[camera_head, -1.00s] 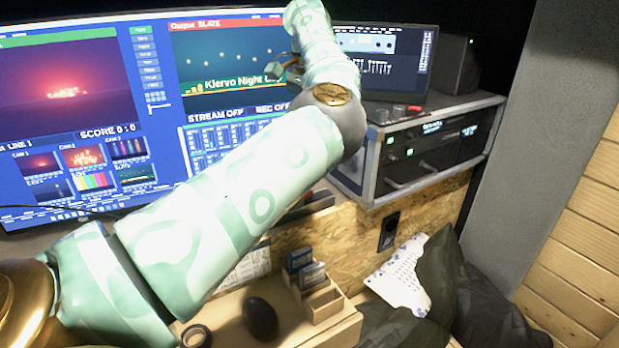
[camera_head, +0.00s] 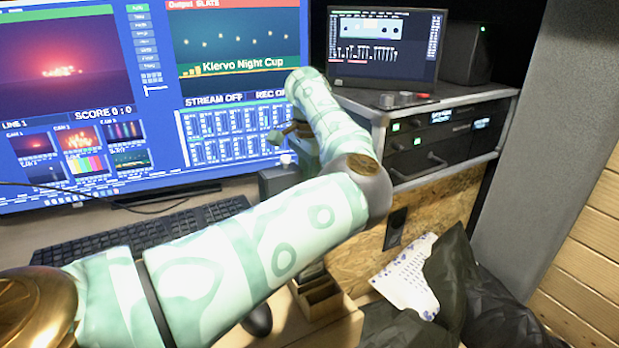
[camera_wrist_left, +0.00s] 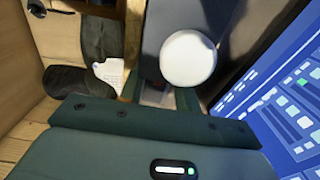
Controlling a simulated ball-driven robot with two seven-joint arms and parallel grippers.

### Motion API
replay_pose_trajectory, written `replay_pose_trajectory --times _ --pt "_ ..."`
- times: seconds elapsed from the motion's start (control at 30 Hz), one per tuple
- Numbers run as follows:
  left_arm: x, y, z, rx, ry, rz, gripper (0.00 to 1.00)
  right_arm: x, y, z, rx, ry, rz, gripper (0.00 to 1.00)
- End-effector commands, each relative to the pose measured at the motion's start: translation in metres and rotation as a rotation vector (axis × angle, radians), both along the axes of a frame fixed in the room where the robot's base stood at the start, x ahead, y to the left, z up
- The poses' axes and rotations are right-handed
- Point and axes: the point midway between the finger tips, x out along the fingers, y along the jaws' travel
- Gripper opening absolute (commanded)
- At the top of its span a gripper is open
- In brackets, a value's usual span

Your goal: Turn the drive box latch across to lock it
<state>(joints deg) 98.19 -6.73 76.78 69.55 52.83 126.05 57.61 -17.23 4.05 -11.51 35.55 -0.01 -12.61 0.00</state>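My left arm reaches across the head view, and my left gripper (camera_head: 298,130) is beyond its wrist, partly hidden by the arm. A small grey box (camera_head: 277,181) with a small white round top stands on the desk just below the gripper; I cannot tell for sure that it is the drive box. In the left wrist view a white round knob (camera_wrist_left: 188,60) shows on a dark grey surface, close beyond the gripper (camera_wrist_left: 160,97). The gripper's two fingers look apart with nothing between them. No latch is clearly visible. My right gripper is not in view.
A large monitor (camera_head: 75,100) stands behind a black keyboard (camera_head: 140,232) at left. A rack unit (camera_head: 440,135) with knobs and a small screen (camera_head: 385,45) is to the right. A wooden organiser (camera_head: 325,300) and a dark mouse (camera_head: 258,320) lie under the arm.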

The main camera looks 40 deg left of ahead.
Motion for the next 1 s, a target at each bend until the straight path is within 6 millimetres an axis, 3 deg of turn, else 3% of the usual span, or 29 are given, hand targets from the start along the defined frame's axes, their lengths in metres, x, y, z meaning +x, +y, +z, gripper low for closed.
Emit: replay_pose_trajectory --times 0.13,0.23,0.27,0.67,1.0 --pt "0.0 0.0 0.001 0.0 0.0 0.0 0.3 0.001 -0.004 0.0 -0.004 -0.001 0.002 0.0" --pt "0.0 0.0 0.001 0.0 0.0 0.0 0.02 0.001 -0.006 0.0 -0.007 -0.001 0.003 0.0" --pt "0.0 0.0 0.001 0.0 0.0 0.0 0.0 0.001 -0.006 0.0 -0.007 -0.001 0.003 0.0" --pt "0.0 0.0 0.003 0.001 -0.001 -0.05 0.0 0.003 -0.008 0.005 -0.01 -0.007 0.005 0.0" --pt "-0.001 -0.001 0.005 0.0 -0.002 -0.276 0.0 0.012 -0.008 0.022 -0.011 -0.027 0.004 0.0"
